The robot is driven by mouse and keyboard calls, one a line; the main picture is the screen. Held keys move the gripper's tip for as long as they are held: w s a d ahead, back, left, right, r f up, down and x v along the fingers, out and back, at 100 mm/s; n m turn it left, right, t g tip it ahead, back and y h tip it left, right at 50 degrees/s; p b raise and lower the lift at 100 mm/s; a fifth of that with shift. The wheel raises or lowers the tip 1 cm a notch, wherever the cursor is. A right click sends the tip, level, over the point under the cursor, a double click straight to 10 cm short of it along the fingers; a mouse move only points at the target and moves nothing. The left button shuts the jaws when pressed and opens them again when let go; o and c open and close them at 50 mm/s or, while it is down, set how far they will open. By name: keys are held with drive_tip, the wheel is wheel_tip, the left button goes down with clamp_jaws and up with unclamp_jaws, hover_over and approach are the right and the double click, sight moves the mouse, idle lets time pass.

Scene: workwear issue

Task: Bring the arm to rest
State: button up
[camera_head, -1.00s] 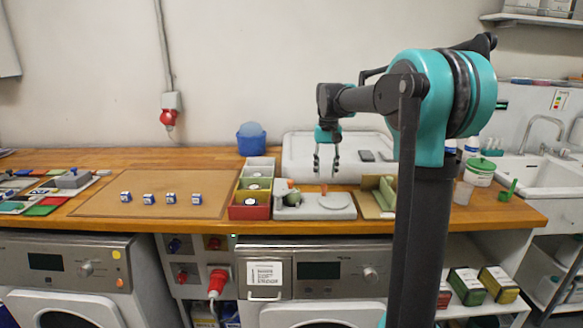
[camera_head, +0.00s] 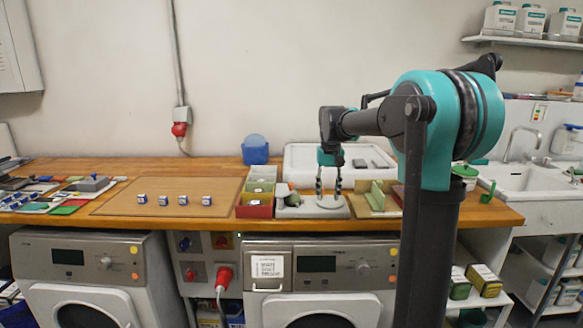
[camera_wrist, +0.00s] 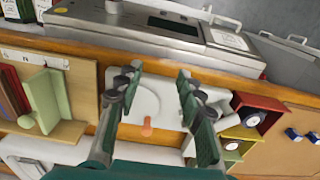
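My gripper (camera_head: 328,192) hangs fingers down over the grey-white device (camera_head: 312,208) on the wooden counter. In the wrist view my gripper (camera_wrist: 160,105) has its two fingers well apart, with nothing held between them. An orange peg (camera_wrist: 147,127) on the device shows in the gap between the fingers. I cannot tell how high the fingertips are above the device. My arm is bent forward at the elbow and reaches out over the counter.
A compartment box (camera_head: 254,211) stands left of the device, and a board with a green upright (camera_head: 376,196) stands right of it. Several small blue-white blocks (camera_head: 163,200) sit on a brown mat (camera_head: 110,204). A white tray (camera_head: 300,164) lies behind.

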drive_tip(key=s+d+f+t, duration=0.2)
drive_tip(key=s+d+f, duration=0.1)
drive_tip(key=s+f, duration=0.7)
drive_tip(key=s+d+f+t, duration=0.2)
drive_tip(key=s+f, duration=0.9)
drive_tip(key=s, duration=0.7)
drive_tip(key=shift+s+d+f, duration=0.2)
drive_tip(key=shift+s+d, duration=0.05)
drive_tip(key=shift+d, duration=0.65)
